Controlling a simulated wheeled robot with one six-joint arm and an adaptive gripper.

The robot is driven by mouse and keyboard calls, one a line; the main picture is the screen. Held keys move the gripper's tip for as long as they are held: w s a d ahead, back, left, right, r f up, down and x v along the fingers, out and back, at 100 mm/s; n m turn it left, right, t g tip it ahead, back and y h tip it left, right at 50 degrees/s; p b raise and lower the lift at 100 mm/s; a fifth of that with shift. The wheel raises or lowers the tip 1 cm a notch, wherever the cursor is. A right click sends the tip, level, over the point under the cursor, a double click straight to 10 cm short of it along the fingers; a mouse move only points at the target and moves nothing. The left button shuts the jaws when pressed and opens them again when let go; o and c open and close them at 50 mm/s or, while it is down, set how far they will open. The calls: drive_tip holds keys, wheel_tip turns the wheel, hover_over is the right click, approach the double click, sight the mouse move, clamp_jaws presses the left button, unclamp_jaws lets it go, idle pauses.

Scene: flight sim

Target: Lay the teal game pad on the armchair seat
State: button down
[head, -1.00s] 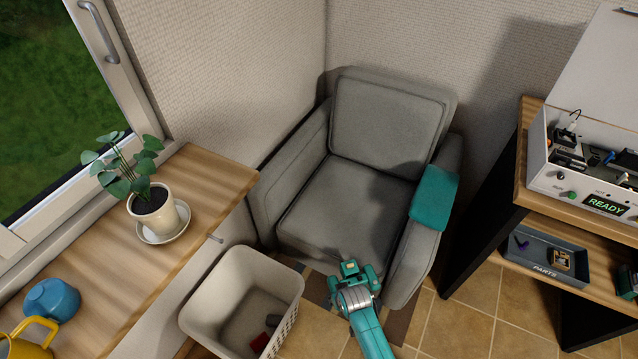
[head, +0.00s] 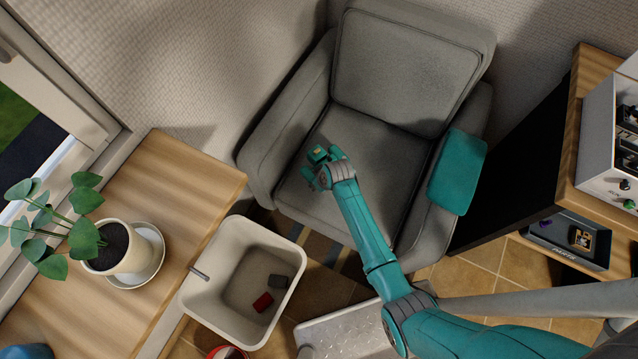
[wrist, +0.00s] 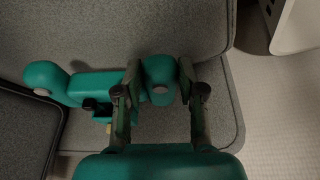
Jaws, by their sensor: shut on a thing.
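The teal game pad (wrist: 70,82) has rounded grips. In the wrist view, my gripper (wrist: 160,85) is shut on one grip, and the rest sticks out to the left. In the head view, the pad (head: 317,154) and my gripper (head: 330,167) appear over the left front part of the grey armchair, near its left arm (head: 290,130). The seat (head: 375,150) is bare. Grey upholstery lies under the pad in the wrist view. I cannot tell whether the pad touches it.
A teal cloth (head: 457,172) covers the chair's right arm. A white bin (head: 215,275) stands at the chair's front left, beside a wooden table (head: 185,190) with a potted plant (head: 120,250). A wooden shelf unit (head: 580,85) with a parts tray (head: 560,240) stands right.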

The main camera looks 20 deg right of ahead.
sight(318, 193)
drive_tip(key=shift+f, duration=2.85)
drive_tip(key=c, duration=0.7)
unclamp_jaws()
drive_tip(key=v, duration=1.2)
drive_tip(key=shift+s, duration=0.1)
